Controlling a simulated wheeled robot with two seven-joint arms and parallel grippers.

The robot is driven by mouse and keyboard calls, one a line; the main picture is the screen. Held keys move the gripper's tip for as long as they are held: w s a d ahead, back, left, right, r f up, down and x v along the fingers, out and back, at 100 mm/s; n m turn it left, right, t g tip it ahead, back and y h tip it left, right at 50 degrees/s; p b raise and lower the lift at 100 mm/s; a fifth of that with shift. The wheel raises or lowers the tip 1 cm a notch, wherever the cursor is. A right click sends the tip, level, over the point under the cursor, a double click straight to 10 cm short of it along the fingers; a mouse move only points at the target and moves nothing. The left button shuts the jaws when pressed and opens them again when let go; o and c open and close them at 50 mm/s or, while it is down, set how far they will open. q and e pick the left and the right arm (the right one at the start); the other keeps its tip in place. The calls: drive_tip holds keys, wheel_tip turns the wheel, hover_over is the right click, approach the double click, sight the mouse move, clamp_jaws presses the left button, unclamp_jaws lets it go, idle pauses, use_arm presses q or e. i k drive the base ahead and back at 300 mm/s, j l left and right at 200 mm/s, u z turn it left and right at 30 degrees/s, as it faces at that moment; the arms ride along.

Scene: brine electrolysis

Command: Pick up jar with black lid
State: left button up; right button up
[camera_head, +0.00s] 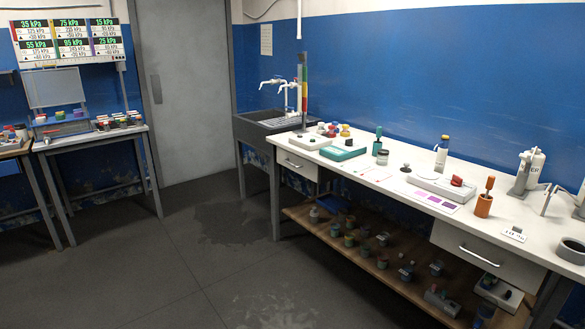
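A small jar with a pale body and a dark, blackish lid (383,157) stands upright on the white workbench (357,190), near the middle of its length. It is small in the picture, so the exact lid colour is hard to tell. A green item with an upright handle (377,143) stands just behind it to the left. Neither of my grippers is in view.
The bench also holds a teal box (343,153), a white bottle (441,153) and an orange cup (483,205). A lower wooden shelf (300,215) bears several small jars. A sink (270,117) and a side table (95,138) stand farther back. The floor is clear.

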sight(382, 158)
drive_tip(key=i+z, duration=0.2)
drive_tip(key=i, duration=0.25)
drive_tip(key=i+j+z, duration=0.2)
drive_tip(key=i, duration=0.2)
drive_tip(key=i+j+z, duration=0.2)
drive_tip(key=i, duration=0.25)
